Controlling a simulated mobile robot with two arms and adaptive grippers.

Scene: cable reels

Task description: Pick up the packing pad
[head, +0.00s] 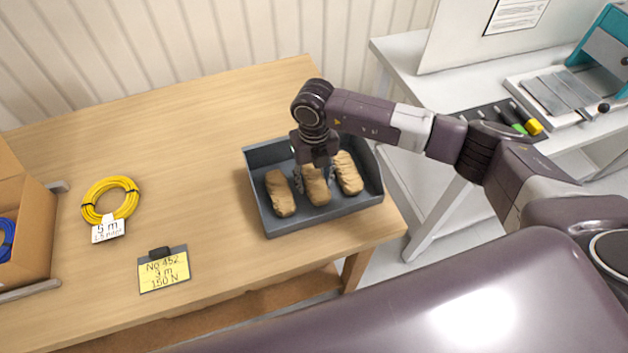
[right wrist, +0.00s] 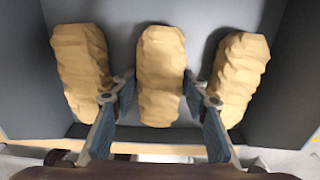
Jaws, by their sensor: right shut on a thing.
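Three tan, crinkled packing pads lie side by side in a dark grey tray (head: 290,225) on the wooden table. My right gripper (head: 314,182) reaches down into the tray and is shut on the middle packing pad (head: 317,190). In the right wrist view, the fingers of the right gripper (right wrist: 160,92) are on both sides of the lower part of the middle pad (right wrist: 160,65). The left pad (head: 280,194) and the right pad (head: 348,174) lie close beside the fingers. I cannot tell whether the middle pad is clear of the tray floor. My left gripper is not in view.
A yellow cable coil (head: 110,198) with a white tag and a clipboard with a yellow note (head: 163,270) lie on the table (head: 210,130). A cardboard box (head: 38,225) with a blue coil stands at the left edge. A white bench (head: 420,70) is at right.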

